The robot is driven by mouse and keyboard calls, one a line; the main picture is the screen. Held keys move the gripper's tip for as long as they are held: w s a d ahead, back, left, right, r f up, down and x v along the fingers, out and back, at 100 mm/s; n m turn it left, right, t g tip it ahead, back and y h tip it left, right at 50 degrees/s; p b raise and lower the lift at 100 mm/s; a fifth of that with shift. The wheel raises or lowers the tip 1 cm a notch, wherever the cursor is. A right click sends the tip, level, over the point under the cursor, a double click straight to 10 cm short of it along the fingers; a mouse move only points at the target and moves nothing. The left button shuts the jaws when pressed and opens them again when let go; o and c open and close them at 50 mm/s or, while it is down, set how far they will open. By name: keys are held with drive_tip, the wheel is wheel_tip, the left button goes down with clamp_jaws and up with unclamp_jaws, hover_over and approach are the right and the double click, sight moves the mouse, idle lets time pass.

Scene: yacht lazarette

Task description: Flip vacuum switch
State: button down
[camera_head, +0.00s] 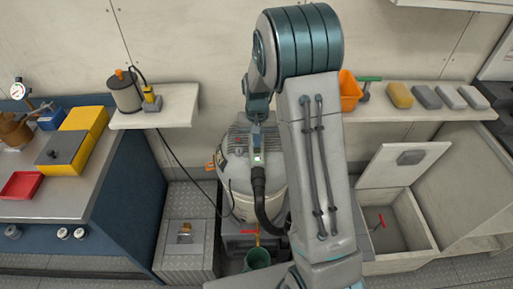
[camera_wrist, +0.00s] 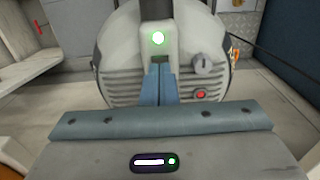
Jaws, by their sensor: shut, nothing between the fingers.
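The vacuum (camera_head: 239,185) is a grey-white canister with a ribbed top, standing on the floor below the shelf. In the wrist view its body (camera_wrist: 120,60) fills the upper middle. A pale panel on it carries a lit green light (camera_wrist: 158,39) and a dark recess (camera_wrist: 159,59), which may be the switch; its lower part is hidden by my fingers. A grey knob (camera_wrist: 204,64) and a red button (camera_wrist: 200,94) sit to the right. My gripper (camera_wrist: 160,70) is shut and empty, fingertips at the panel just below the recess. I cannot tell whether they touch it.
A black hose (camera_head: 259,183) runs down from the vacuum's front. A green bucket (camera_head: 257,259) stands before it. A shelf (camera_head: 170,117) with a cable-bearing canister is at left, a worktop (camera_head: 85,190) beyond. An open hatch lid (camera_head: 405,165) is at right.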

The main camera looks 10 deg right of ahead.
sight(257, 151)
drive_tip(key=shift+f+b, duration=1)
drive_tip(key=shift+f, duration=0.35)
idle(0.6)
drive_tip(key=shift+r, duration=0.15)
drive_tip(key=shift+r+p, duration=2.2)
drive_tip(key=shift+r, duration=1.2)
drive_tip(key=s+r+n+t, duration=0.1)
drive_tip(key=s+r+t, duration=0.1)
drive_tip(key=s+r, duration=1.05)
drive_tip(key=s+r+n+t, duration=0.1)
drive_tip(key=s+r, duration=0.2)
drive_tip(key=s, duration=0.9)
drive_tip(key=shift+s, duration=0.35)
